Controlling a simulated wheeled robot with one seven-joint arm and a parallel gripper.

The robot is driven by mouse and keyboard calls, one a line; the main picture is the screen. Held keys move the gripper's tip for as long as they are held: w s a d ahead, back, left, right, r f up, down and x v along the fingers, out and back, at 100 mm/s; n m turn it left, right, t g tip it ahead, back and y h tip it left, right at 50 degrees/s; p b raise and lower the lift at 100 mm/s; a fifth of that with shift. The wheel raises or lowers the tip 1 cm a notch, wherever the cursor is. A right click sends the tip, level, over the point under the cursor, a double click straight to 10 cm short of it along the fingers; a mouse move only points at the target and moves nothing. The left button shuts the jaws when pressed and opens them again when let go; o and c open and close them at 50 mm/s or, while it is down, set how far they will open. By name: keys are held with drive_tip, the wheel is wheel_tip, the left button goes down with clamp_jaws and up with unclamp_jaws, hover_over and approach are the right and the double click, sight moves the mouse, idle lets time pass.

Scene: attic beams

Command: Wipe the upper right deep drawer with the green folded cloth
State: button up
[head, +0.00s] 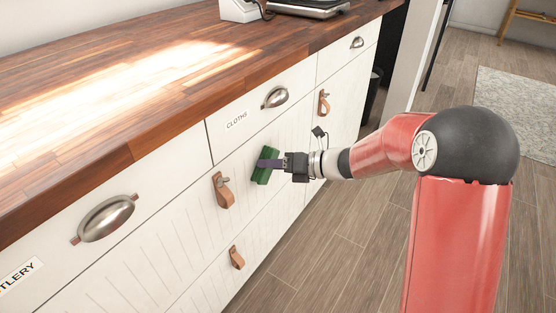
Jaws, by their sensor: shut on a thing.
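My gripper (277,164) is shut on the green folded cloth (261,172). It holds the cloth upright at the white grooved deep drawer front (236,214) below the drawer labelled CLOTHS. The cloth is to the right of that front's leather pull (223,190). The cloth's broad face is toward the front and seems to lie against it, but I cannot tell for sure if they touch. The cloth and gripper hide part of the front. The deep drawers in view are closed.
The CLOTHS drawer (240,135) has a metal cup handle (275,97). A lower leather pull (237,257) and another at the right (324,102) stick out. The wooden worktop (150,110) overhangs the fronts. The wood floor (330,240) is clear at the right.

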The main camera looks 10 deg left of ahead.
sight(248, 175)
drive_tip(key=shift+s+a, duration=0.35)
drive_tip(key=shift+s, duration=0.4)
drive_tip(key=shift+s+a, duration=0.3)
drive_tip(key=shift+s, duration=0.45)
drive_tip(key=shift+s+a, duration=0.35)
drive_tip(key=shift+s, duration=0.4)
drive_tip(key=s+d, duration=0.2)
drive_tip(key=d, duration=0.3)
drive_tip(key=shift+d, duration=0.35)
drive_tip(key=shift+s, duration=0.1)
drive_tip(key=shift+s+d, duration=0.3)
drive_tip(key=shift+d, duration=0.4)
drive_tip(key=shift+s+d, duration=0.25)
drive_tip(key=shift+d, duration=0.4)
